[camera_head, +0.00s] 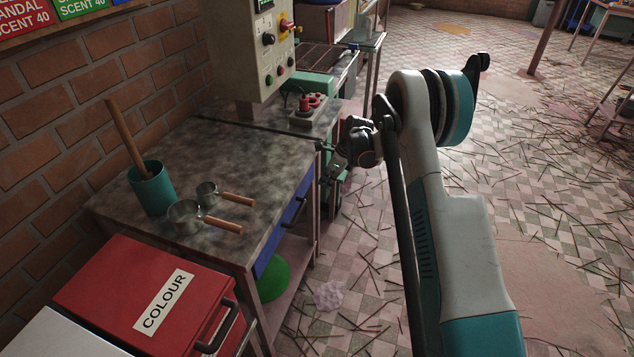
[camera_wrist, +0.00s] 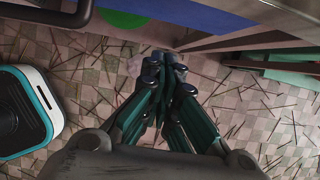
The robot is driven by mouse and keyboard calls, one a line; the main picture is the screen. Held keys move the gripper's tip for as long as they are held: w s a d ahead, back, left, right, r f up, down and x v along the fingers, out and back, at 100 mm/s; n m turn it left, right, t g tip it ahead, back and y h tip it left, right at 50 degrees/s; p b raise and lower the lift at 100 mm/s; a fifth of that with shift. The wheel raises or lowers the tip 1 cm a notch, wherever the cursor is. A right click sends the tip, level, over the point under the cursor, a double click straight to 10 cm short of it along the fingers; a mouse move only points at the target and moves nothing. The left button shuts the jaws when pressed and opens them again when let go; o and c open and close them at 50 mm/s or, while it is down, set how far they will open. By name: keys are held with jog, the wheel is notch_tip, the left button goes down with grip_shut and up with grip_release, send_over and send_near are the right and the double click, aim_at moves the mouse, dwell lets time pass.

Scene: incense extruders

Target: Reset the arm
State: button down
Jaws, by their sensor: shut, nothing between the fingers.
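My gripper (camera_wrist: 166,72) is in the middle of the wrist view, its fingers together and nothing between them. It hangs over the tiled floor beside the table. In the head view my arm reaches up on the right and bends over toward the table's right edge. The gripper's fingertips are small and dark there, near the blue drawer front, and hard to make out.
The grey table (camera_head: 245,165) carries a teal cup (camera_head: 152,190) with a wooden stick and two wooden-handled metal cups (camera_head: 186,217). A red COLOUR bin (camera_head: 105,285) stands in front. A control box (camera_head: 250,45) is behind. Sticks litter the open floor (camera_head: 560,200) at right.

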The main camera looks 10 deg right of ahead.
jog(key=s+r+n+t+h+p, duration=0.1)
jog(key=s+r+n, duration=0.3)
jog(key=r, duration=0.8)
jog(key=s+r+n+p, duration=0.2)
jog(key=s+r, duration=0.3)
jog(key=r, duration=0.7)
jog(key=s+a+r+n+t+h, duration=0.1)
jog(key=s+a+r+n, duration=0.2)
jog(key=s+r+n, duration=0.45)
jog(key=s+r+n+t, duration=0.1)
jog(key=s+n, duration=0.4)
jog(key=s, duration=0.8)
jog(key=s+a+r+n+t+h, duration=0.1)
jog(key=s+n, duration=0.5)
jog(key=s, duration=0.8)
jog(key=shift+s+a+t+h, duration=0.15)
jog(key=shift+a+t+h, duration=0.15)
jog(key=shift+t, duration=0.1)
